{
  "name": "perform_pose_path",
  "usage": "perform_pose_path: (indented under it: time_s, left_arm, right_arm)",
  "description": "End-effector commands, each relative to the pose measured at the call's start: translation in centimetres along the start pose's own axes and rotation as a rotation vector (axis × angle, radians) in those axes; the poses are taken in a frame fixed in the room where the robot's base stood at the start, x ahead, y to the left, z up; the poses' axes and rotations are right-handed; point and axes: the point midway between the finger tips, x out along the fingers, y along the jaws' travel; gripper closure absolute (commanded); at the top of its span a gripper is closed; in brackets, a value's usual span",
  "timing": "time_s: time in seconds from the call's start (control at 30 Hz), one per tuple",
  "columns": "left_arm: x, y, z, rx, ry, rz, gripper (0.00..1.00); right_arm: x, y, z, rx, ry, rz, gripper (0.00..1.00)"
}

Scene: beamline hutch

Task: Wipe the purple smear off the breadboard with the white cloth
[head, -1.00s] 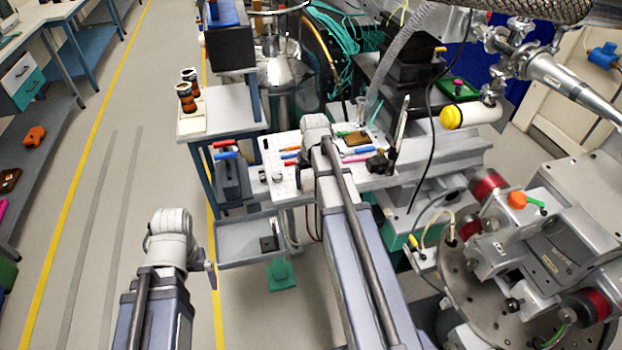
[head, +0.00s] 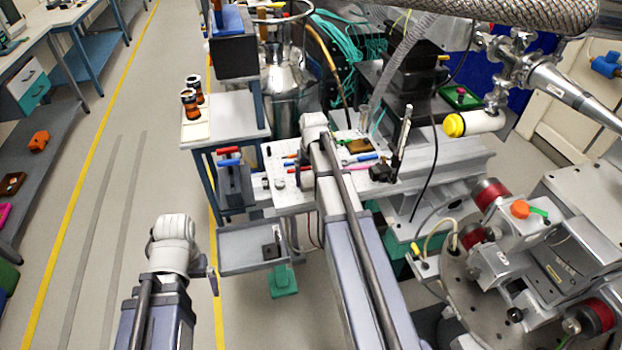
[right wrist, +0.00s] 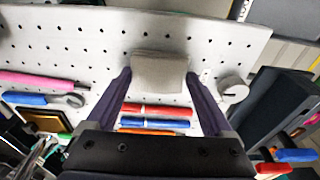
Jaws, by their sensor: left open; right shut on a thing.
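The white breadboard (head: 290,198) is a pale plate with rows of holes; it also fills the upper part of the right wrist view (right wrist: 100,45). My right gripper (right wrist: 160,78) is shut on the white cloth (right wrist: 160,70), a greyish-white folded pad between its fingertips, over the board. I cannot tell whether the cloth touches the board. My left gripper (head: 212,280) is open and empty, low at left, away from the board.
Red and blue markers (right wrist: 155,122) lie on the board near the cloth, with a pink marker (right wrist: 40,80) to the left. A round metal knob (right wrist: 233,90) stands to the right. A grey tray (head: 240,262) sits below the board. The floor at left is clear.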

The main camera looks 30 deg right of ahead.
Motion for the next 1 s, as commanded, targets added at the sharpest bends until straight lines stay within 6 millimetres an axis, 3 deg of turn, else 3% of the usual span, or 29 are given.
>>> perform_pose_path:
  time_s: [0.63,1.0]
  left_arm:
    - [-5.8,-0.6,0.3,0.000,0.000,0.000,0.00]
    - [-5.9,-0.6,0.3,0.000,0.000,0.000,0.00]
  right_arm:
    - [-5.8,0.0,-0.7,0.000,0.000,0.000,0.59]
    - [-5.9,0.0,-0.7,0.000,0.000,0.000,0.59]
